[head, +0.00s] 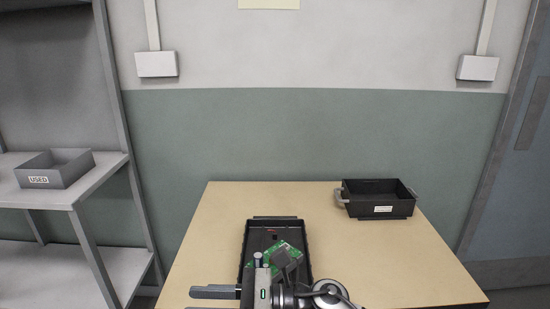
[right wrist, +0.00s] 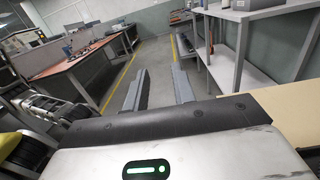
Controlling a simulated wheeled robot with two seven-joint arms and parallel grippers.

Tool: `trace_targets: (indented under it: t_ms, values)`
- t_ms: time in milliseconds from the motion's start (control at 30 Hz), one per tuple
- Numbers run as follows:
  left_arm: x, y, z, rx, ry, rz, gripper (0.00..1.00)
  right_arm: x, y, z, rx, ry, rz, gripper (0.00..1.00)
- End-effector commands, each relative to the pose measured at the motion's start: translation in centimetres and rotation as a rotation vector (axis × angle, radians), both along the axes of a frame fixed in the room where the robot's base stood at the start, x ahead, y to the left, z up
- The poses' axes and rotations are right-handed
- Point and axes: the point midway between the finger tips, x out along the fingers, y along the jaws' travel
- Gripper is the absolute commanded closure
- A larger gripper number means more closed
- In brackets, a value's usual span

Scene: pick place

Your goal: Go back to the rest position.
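My right gripper (head: 191,300) is low in the head view, over the near part of the table, with its fingers pointing left. In the right wrist view its two fingers (right wrist: 160,72) are apart, with only floor showing between them. It is open and empty. A green circuit board (head: 294,247) lies tilted in a long black tray (head: 247,240) on the table, just beyond my right wrist. My wrist hides the tray's near end and part of the board. My left gripper is in neither view.
The wooden table (head: 360,260) is clear right of the tray. A black bin with handles (head: 380,211) stands at its back right. A grey box labelled USED (head: 65,176) sits on a shelf (head: 105,165) at left. The right wrist view shows another workbench (right wrist: 75,65) and open floor.

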Motion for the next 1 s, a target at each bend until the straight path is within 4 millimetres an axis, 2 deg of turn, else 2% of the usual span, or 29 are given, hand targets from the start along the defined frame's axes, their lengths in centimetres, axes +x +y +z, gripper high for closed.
trace_targets:
  t_ms: [33,133,167,200,267,300,400,500,567,600,700,800,1000]
  values:
    - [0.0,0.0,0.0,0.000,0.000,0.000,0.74,0.2,-0.9,0.5,0.142,0.263,-0.106,0.74]
    - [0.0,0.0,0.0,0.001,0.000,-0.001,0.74,1.9,-4.6,0.3,0.427,0.793,-0.289,0.74]
    - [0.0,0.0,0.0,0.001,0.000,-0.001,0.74,2.4,-6.1,-0.4,0.514,0.952,-0.337,0.74]
    - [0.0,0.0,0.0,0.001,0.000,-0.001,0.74,2.8,-8.2,-1.7,0.634,1.164,-0.401,0.74]
    - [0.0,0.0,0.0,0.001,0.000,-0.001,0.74,2.9,-11.6,-4.4,0.822,1.478,-0.486,0.74]
    - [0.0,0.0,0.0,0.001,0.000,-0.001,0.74,2.5,-13.9,-6.5,0.951,1.675,-0.537,0.74]
    - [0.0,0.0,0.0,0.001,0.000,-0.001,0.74,0.1,-18.6,-11.8,1.258,2.086,-0.637,0.74]
    - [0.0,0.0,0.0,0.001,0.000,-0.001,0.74,-3.4,-21.9,-16.2,1.541,2.389,-0.711,0.74]
    - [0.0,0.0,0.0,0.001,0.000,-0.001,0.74,-5.6,-23.3,-18.2,1.690,2.521,-0.745,0.74]
    - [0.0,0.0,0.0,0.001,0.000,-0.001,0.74,-6.9,-23.9,-19.2,-1.677,-2.447,0.720,0.74]
    - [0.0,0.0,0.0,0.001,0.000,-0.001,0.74,-9.4,-25.0,-20.8,-1.624,-2.268,0.664,0.74]
    - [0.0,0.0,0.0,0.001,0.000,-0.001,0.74,-10.5,-25.4,-21.5,-1.600,-2.183,0.636,0.74]
    - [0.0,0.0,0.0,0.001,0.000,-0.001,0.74,-10.6,-25.5,-21.5,-1.598,-2.178,0.634,0.74]
